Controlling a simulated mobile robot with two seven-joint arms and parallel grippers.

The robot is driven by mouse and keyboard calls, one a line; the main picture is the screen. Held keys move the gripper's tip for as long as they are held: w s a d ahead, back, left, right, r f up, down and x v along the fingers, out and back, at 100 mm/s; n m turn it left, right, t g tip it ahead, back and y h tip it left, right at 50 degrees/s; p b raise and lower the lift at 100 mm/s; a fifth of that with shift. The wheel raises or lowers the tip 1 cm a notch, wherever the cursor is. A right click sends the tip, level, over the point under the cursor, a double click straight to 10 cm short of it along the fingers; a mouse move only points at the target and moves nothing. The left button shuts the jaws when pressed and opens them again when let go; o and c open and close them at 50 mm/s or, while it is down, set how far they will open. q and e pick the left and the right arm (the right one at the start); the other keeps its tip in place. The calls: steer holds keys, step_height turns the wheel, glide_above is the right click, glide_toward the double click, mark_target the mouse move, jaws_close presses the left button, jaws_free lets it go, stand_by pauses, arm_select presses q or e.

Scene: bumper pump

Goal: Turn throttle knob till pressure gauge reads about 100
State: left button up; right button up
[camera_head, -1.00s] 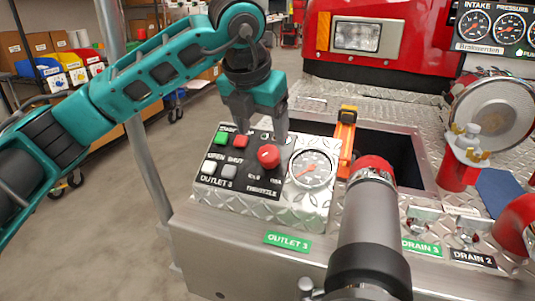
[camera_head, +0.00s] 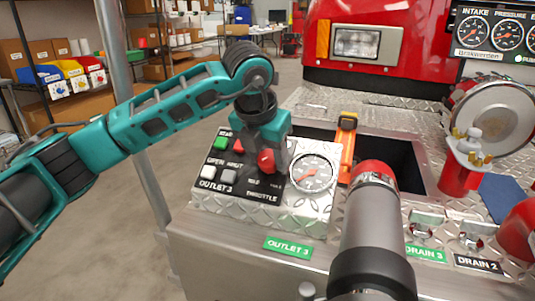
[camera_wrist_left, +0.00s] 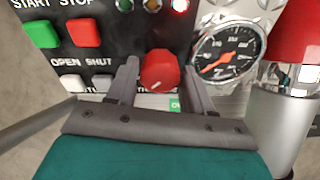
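The red throttle knob (camera_head: 266,161) sits on the black control panel, labelled THROTTLE below it. My left gripper (camera_wrist_left: 161,76) is open, with one finger on each side of the knob (camera_wrist_left: 160,70). A gap shows between the knob and each finger. In the head view the gripper partly hides the panel. My right gripper is not in view.
Green (camera_wrist_left: 41,34) and red (camera_wrist_left: 84,32) buttons and two white-grey buttons lie left of the knob. A large grey pipe with a red collar (camera_head: 373,173) stands right of the gauge.

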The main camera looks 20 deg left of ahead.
arm_select(q)
steer(key=c, duration=0.6)
steer(key=shift+c, duration=0.2)
steer(key=shift+m, duration=0.3)
steer(key=shift+r+m, duration=0.1)
steer(key=shift+m, duration=1.1)
steer(key=m, duration=0.2)
steer(key=shift+m+y+p, duration=0.3)
steer(key=shift+y, duration=0.1)
steer(key=m, duration=0.6)
steer(key=shift+d+t+y, duration=0.15)
steer(key=shift+t+y, duration=0.15)
steer(key=shift+y, duration=0.1)
steer(key=m+b, duration=0.1)
steer(key=m, duration=0.5)
steer(key=shift+s+t, duration=0.15)
steer(key=shift+t, duration=0.25)
